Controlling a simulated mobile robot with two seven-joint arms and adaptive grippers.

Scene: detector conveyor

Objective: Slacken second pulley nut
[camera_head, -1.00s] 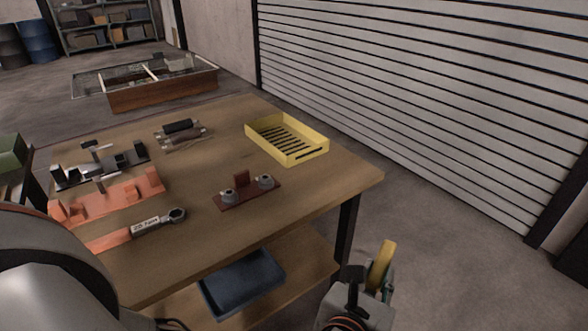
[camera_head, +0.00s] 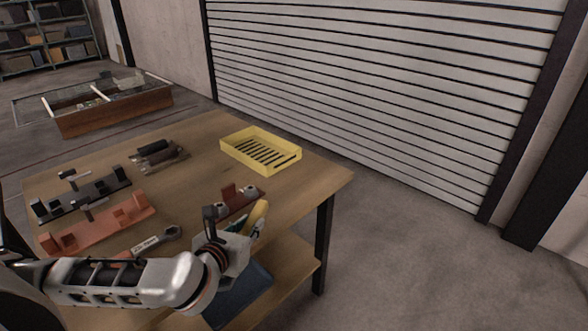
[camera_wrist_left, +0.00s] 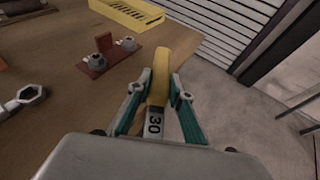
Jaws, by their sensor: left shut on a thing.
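My left gripper (camera_head: 240,232) is shut on a yellow-handled tool (camera_head: 259,217) marked "30". In the left wrist view the tool (camera_wrist_left: 155,123) lies between the two fingers of the gripper (camera_wrist_left: 161,90); its far end is out of sight. The dark red pulley plate (camera_head: 238,201) lies on the table just beyond the gripper, partly hidden by it. In the left wrist view the plate (camera_wrist_left: 108,57) carries an upright block and two metal nuts, one nearer (camera_wrist_left: 96,62) and one farther (camera_wrist_left: 128,44). The tool is apart from both. My right gripper is out of view.
A grey ring-ended wrench (camera_head: 158,242) lies on the wooden table (camera_head: 200,180) left of the gripper. Orange (camera_head: 100,230) and black (camera_head: 85,200) holders are at the left. A yellow slotted tray (camera_head: 262,148) stands at the back. A blue bin (camera_head: 240,295) is below.

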